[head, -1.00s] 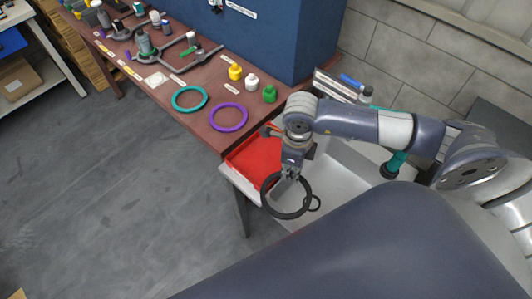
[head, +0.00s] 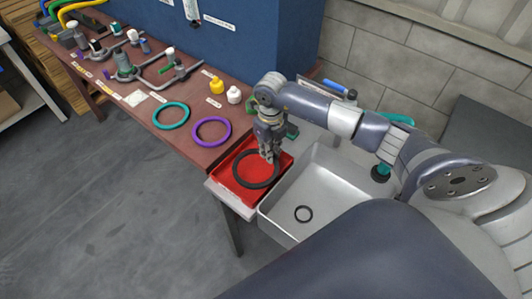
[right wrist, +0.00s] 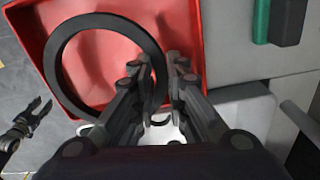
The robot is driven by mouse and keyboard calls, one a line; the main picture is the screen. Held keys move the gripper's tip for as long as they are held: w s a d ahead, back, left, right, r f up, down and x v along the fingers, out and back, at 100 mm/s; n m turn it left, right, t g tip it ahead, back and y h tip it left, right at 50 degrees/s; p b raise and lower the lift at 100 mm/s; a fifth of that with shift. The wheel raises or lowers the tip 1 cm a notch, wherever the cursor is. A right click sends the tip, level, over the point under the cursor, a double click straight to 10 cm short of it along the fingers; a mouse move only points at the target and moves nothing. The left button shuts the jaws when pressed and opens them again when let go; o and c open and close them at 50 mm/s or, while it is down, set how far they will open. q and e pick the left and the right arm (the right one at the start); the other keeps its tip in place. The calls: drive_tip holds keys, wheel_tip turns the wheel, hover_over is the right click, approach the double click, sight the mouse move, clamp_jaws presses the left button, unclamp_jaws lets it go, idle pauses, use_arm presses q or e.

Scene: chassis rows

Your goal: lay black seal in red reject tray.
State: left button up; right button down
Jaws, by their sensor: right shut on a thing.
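The black seal is a large black ring (head: 237,180); in the head view it lies over the red reject tray (head: 226,188), within its rim. My right gripper (head: 267,158) is shut on the ring's far right side. In the right wrist view the ring (right wrist: 62,84) reaches from between my right fingers (right wrist: 161,82) over the tray floor, near the tray's left wall (right wrist: 34,42). I cannot tell whether the ring touches the tray floor. My left gripper (right wrist: 40,108) shows at the left edge of the right wrist view, apparently open and empty, away from the tray.
A blue cabinet (head: 250,45) stands behind.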

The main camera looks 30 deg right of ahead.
drive_tip(key=shift+w+d+f+b, duration=0.1)
drive_tip(key=shift+w+f+b, duration=0.1)
drive_tip(key=shift+w, duration=0.4)
drive_tip(key=shift+w+f+b, duration=0.1)
drive_tip(key=shift+w+b, duration=0.1)
drive_tip(key=shift+w, duration=0.35)
use_arm(q)
drive_tip(key=shift+w+f+b, duration=0.2)
drive_tip(key=shift+f+b, duration=0.85)
drive_tip(key=shift+f, duration=0.75)
use_arm(e)
drive_tip(key=shift+f, duration=1.55)
drive_tip(key=shift+s+f, duration=0.1)
drive_tip(key=shift+f, duration=0.05)
use_arm(q)
drive_tip(key=shift+f, duration=0.1)
use_arm(e)
drive_tip(key=c, duration=1.9)
unclamp_jaws()
use_arm(q)
wheel_tip(320, 180, down, 2)
drive_tip(key=b, duration=0.2)
drive_tip(key=shift+f+b, duration=0.25)
drive_tip(key=shift+b, duration=0.05)
use_arm(e)
wheel_tip(320, 180, up, 12)
drive_tip(key=shift+r, duration=0.2)
use_arm(q)
drive_tip(key=shift+s, duration=0.1)
